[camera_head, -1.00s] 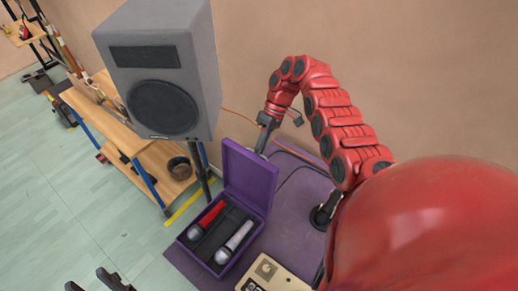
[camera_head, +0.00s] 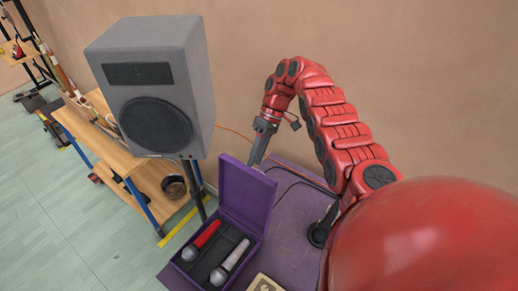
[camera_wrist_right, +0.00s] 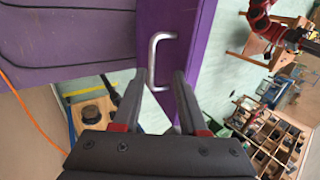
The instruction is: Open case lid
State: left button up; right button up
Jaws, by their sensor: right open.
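The purple case (camera_head: 176,263) sits on a purple surface in the head view, with its lid (camera_head: 245,197) standing upright at its back. Inside lie a microphone with a red body (camera_head: 207,233) and one with a silver-grey body (camera_head: 236,253). My right gripper (camera_head: 258,152) is behind the lid, its tips partly hidden by it. In the right wrist view that gripper (camera_wrist_right: 160,80) is open, its fingers on either side of a silver handle (camera_wrist_right: 154,62) on a purple panel (camera_wrist_right: 190,50). I cannot tell whether they touch. My left gripper is out of view.
A grey speaker (camera_head: 160,85) on a stand rises left of the case. A wooden shelf (camera_head: 110,150) stands farther left on the green floor. The beige wall is behind my right arm, and cables lie on the purple surface (camera_head: 290,215).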

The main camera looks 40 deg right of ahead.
jog(key=p+v, duration=0.1)
jog(key=v, duration=0.3)
jog(key=shift+r, duration=0.15)
dwell(0.4)
